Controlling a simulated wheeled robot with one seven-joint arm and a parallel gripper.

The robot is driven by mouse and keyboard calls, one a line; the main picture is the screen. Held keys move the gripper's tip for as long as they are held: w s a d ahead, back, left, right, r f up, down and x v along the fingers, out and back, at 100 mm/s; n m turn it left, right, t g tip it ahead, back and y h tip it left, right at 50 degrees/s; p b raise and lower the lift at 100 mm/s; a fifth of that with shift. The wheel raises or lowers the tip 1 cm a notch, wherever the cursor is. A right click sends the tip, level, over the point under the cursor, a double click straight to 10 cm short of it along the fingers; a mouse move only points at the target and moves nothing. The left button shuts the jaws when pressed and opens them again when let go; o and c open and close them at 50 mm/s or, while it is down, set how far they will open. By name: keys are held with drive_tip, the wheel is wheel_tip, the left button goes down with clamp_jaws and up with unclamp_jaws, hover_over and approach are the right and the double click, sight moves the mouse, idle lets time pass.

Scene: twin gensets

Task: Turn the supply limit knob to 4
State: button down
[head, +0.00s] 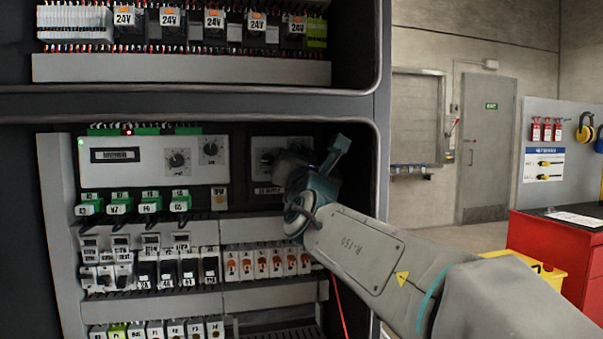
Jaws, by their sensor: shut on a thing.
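A grey plate (255,144) on the lower cabinet panel carries a dark round knob (266,159). The small label under it is too blurred to read, so I cannot confirm the name or the setting. My gripper (277,168) reaches in from the right, its jaws shut at this knob and hiding its right part. The knob's pointer and most of its scale are hidden or too small to read.
Green terminal blocks (148,207), breakers (168,271) and orange-marked modules (261,264) fill the rows below. The cabinet's right frame (377,140) stands close beside my wrist. A red bench (560,245) and grey door (486,150) are farther right.

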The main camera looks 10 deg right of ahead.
drive_tip(key=shift+n, duration=0.4)
drive_tip(key=c, duration=1.3)
unclamp_jaws()
drive_tip(key=shift+b, duration=0.3)
